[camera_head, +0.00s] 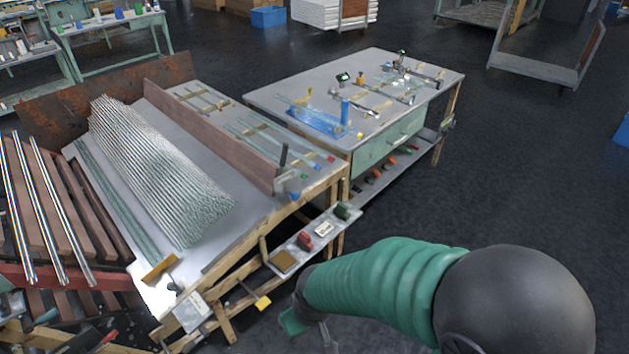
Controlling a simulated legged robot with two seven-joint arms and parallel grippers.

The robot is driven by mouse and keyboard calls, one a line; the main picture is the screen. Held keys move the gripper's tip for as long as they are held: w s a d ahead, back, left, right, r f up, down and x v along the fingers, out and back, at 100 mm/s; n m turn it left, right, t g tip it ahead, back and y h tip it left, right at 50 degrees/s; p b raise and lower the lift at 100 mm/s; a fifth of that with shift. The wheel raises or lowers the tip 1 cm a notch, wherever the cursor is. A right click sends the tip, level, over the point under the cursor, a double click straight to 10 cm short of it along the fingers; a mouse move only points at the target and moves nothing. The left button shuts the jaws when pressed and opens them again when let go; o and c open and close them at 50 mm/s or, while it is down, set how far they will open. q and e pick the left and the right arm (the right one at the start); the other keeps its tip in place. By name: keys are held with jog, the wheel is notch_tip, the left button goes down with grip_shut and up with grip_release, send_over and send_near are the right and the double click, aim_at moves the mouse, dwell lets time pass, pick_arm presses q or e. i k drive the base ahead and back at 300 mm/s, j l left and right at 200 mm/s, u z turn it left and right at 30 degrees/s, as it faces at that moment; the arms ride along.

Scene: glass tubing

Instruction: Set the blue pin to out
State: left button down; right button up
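No part is clearly marked as the blue pin. A small blue piece (304,196) lies at the right corner of the near bench, by a grey bracket with a dark upright handle (283,158). A taller blue cylinder (345,111) stands on the far table. I cannot tell which, if either, is the pin, or its setting. My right arm comes in from the lower right in a green ribbed sleeve. Its end (295,322) points down at the bottom edge, below the bench's front shelf and apart from both blue parts. Its fingers are not clear. My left gripper is out of view.
The near bench (235,95) holds a large stack of glass tubes (160,165). A front shelf carries a red block (305,240) and a green block (342,211). The far table (440,67) has tube fixtures and a drawer.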

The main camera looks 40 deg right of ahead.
aim_at(294, 198)
jog(key=z, duration=1)
